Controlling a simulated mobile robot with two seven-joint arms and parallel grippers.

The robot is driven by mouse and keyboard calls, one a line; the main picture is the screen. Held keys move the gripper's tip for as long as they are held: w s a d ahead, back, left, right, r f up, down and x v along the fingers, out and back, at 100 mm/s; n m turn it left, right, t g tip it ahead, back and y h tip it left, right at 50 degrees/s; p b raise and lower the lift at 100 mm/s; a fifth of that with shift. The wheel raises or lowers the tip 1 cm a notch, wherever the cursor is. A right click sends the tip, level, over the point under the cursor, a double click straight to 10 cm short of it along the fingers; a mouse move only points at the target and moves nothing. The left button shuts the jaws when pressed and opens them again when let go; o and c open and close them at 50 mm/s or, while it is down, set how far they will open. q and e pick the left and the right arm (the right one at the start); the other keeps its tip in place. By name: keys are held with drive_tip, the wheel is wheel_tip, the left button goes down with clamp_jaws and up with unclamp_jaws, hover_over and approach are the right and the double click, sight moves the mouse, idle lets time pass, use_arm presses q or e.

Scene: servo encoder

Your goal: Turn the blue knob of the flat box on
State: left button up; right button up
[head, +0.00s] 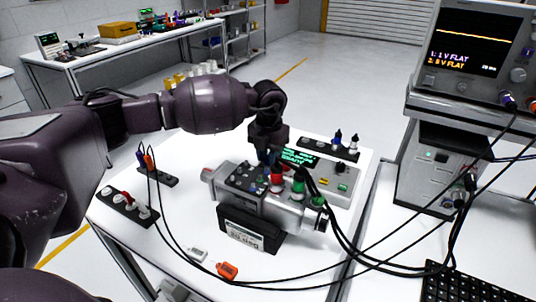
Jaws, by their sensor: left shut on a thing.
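The light grey flat box (345,175) lies on the white table behind a grey motor unit (240,193), with a green-lit text display (299,158) and small green and yellow buttons. My left gripper (267,160) points down at the left end of the box, shut on the blue knob. Only a bit of dark blue shows between the fingers; the rest of the knob and its angle are hidden by the fingers and the motor unit. My right gripper is not in view.
The motor unit, with red and green connectors, sits close in front on a black stand (250,238). Black cables (345,245) run right towards an oscilloscope (480,45). Connector strips (127,207) lie at the left and back. An orange tag (227,270) lies at the front.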

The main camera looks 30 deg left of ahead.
sight(268, 157)
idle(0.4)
use_arm(q)
drive_tip(key=o, duration=0.9)
drive_tip(key=shift+o, duration=0.2)
wheel_tip(268, 157, up, 11)
drive_tip(key=p, duration=0.1)
drive_tip(key=shift+f, duration=0.15)
idle(0.3)
